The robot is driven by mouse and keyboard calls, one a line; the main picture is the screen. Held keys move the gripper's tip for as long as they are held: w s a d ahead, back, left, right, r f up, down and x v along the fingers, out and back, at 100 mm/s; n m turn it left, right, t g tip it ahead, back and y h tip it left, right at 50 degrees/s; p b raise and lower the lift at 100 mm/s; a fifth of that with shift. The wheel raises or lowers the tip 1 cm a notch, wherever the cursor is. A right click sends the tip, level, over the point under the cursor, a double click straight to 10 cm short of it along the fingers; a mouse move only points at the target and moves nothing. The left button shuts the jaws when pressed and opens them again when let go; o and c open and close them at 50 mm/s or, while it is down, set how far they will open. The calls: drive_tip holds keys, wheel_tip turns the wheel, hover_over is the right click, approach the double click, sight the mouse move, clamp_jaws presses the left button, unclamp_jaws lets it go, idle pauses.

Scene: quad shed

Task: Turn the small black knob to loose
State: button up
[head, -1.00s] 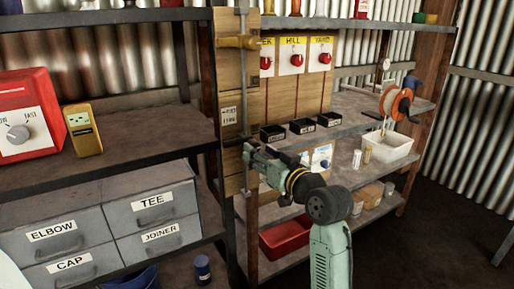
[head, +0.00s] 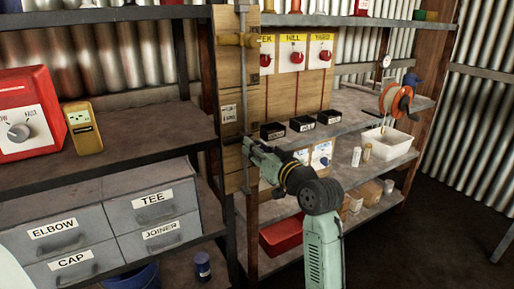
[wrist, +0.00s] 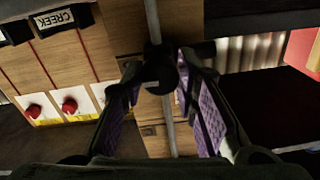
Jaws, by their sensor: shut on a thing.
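The small black knob (wrist: 160,62) sits on a thin grey vertical rod (head: 243,80) in front of a wooden board (head: 228,75). In the wrist view the knob lies between the tips of my gripper (wrist: 158,68), whose purple-padded fingers are shut on it. A short grey pointer or tab shows on the knob's near side. In the head view my gripper (head: 250,150) is at the lower part of the rod and hides most of the knob.
Black trays (head: 302,124) stand on the shelf right of the rod, below red knobs (head: 297,57) on boards. A red box (head: 25,115) and a yellow device (head: 83,128) stand on the left shelf. Grey drawers (head: 65,229) sit below. The dark floor at right is clear.

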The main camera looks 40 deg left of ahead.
clamp_jaws()
drive_tip(key=shift+f+n+b, duration=0.1)
drive_tip(key=shift+n+b, duration=0.2)
drive_tip(key=shift+b, duration=0.05)
drive_tip(key=shift+w+r+n+h+b, duration=0.15)
drive_tip(key=shift+n+b, duration=2.5)
drive_tip(key=shift+n, duration=1.6)
drive_tip(key=shift+s+r+n+h+b, duration=0.15)
drive_tip(key=shift+n+b, duration=2.5)
drive_tip(key=shift+n, duration=1.6)
drive_tip(key=shift+w+t, duration=0.1)
drive_tip(key=shift+t, duration=0.2)
